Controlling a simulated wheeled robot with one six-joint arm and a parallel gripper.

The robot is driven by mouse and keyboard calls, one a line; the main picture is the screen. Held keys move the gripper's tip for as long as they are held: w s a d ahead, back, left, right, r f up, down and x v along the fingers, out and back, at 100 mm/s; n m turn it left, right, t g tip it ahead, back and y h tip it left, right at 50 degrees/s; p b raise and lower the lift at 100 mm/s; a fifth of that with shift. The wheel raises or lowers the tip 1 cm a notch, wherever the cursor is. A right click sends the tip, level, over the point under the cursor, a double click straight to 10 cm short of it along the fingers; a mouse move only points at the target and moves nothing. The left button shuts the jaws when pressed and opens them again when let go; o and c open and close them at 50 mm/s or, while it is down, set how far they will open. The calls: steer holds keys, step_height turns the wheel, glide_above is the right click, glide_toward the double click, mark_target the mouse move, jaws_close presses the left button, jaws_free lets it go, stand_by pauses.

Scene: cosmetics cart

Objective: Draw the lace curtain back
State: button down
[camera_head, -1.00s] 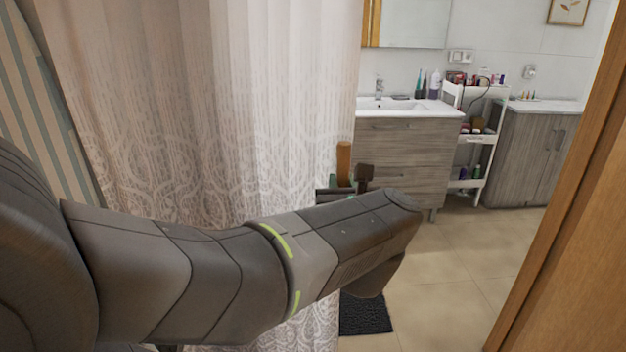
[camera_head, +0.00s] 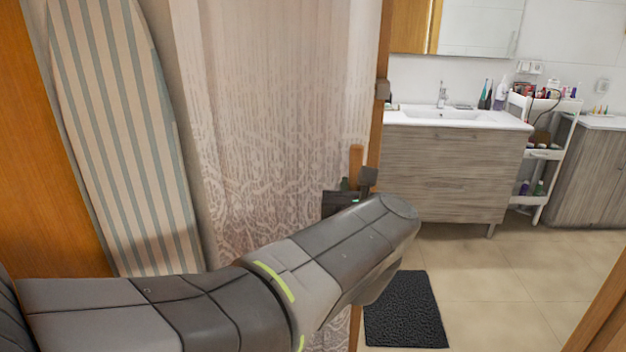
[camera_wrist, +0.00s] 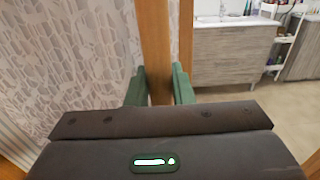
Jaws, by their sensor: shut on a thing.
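The lace curtain (camera_head: 270,100) hangs in the middle of the head view, pale pinkish white with a lacy pattern lower down. It also fills the left of the wrist view (camera_wrist: 70,60). My gripper (camera_wrist: 159,88) is shut on an upright wooden bar (camera_wrist: 153,40) beside the curtain's right edge. The green fingers press on both sides of it. The bar's top end (camera_head: 356,160) shows in the head view above my wrist. My arm hides the curtain's lower part, and I cannot tell how the bar joins the curtain.
A striped ironing board (camera_head: 125,130) leans at the left beside a wooden panel (camera_head: 35,150). A wooden post (camera_head: 383,60) stands right of the curtain. Beyond are a sink cabinet (camera_head: 445,175), a white cart (camera_head: 545,155) and a dark mat (camera_head: 404,308) on open tiled floor.

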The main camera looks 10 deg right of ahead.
steer(key=c, duration=1.3)
jaws_free()
steer(key=shift+s, duration=0.1)
steer(key=v, duration=1.3)
steer(key=shift+s, duration=0.3)
steer(key=shift+f, duration=0.1)
steer(key=x, duration=0.7)
